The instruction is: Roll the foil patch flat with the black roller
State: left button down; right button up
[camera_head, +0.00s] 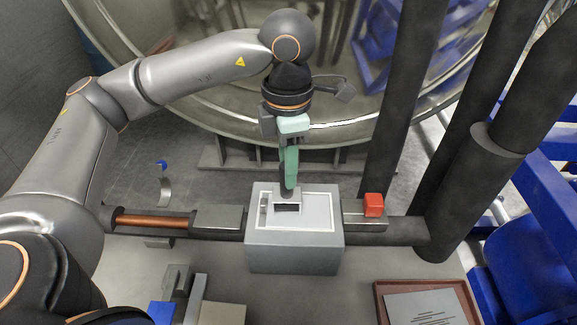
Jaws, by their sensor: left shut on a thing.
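My left gripper (290,172), with green fingers, points down over the grey block (295,255) in the middle. It is shut on the black roller (287,205), whose upper part is largely hidden by the fingers. The roller's dark lower end is over the block's top face and appears to touch it, though the contact is hard to tell. The foil patch (315,212) appears as a pale area inside a white outline on that top face. The roller covers part of it. My right gripper is out of view.
A horizontal pipe with a copper stretch (150,221) runs to the block. A red block (374,204) sits on a grey clamp to its right. A brown tray (380,300) with a paper is at the lower right. Dark vertical pipes (400,90) stand at right.

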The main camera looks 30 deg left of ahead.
pick_arm(q)
notch_tip(320, 180, up, 2)
jog(key=shift+r, duration=0.15)
jog(key=shift+w+d+r+p, duration=0.15)
jog(key=shift+d+r+p, duration=0.1)
jog(key=shift+r+p, duration=0.55)
jog(key=shift+a+r+p, duration=0.1)
jog(key=shift+r+p, duration=1.25)
jog(key=shift+r, duration=0.7)
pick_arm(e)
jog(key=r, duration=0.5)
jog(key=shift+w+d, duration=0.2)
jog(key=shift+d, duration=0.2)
